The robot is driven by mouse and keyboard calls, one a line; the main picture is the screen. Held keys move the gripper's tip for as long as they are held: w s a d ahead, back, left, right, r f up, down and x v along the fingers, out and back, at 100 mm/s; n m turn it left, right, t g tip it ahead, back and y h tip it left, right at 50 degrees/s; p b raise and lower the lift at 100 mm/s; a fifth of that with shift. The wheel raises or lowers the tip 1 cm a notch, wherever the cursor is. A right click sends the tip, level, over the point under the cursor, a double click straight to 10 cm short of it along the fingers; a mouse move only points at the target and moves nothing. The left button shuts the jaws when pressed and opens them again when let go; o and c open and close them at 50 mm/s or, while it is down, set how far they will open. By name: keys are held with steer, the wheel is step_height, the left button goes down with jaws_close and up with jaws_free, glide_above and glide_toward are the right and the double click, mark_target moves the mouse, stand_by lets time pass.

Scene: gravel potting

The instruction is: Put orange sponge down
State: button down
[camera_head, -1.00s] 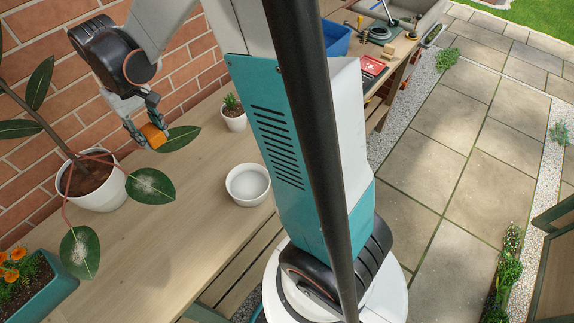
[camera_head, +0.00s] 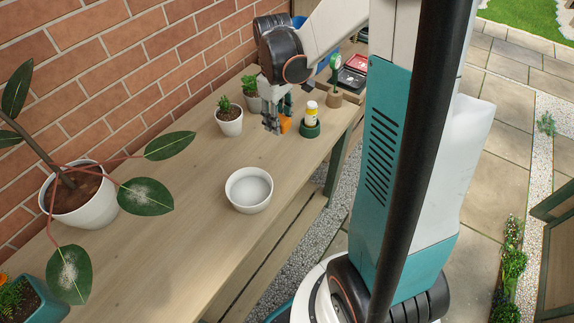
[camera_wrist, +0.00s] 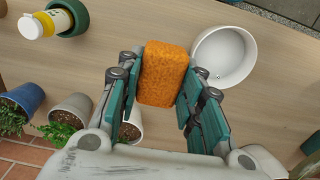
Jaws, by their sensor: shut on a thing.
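The orange sponge (camera_head: 285,123) is a block held between the fingers of my gripper (camera_head: 273,119). In the wrist view, the sponge (camera_wrist: 163,75) sits between the teal finger pads of my gripper (camera_wrist: 160,88). The sponge appears a little above the bench top; I cannot tell the exact gap.
A white bowl (camera_head: 249,190) stands on the bench, nearer than the sponge. The white-and-yellow bottle (camera_head: 311,113) stands in a green holder to the right. Small potted plants (camera_head: 229,117) stand to the left and behind. A large-leaved plant in a white pot (camera_head: 92,205) is far left. Bench around the bowl is clear.

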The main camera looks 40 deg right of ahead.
mark_target(279, 167)
step_height(279, 167, down, 19)
steer(key=b, duration=0.6)
steer(key=shift+r, duration=0.2)
steer(key=shift+f, duration=0.2)
steer(key=c, duration=1.1)
jaws_free()
steer(key=shift+r, duration=0.2)
step_height(279, 167, up, 12)
steer(key=p, duration=0.4)
steer(key=shift+w+a, duration=0.1)
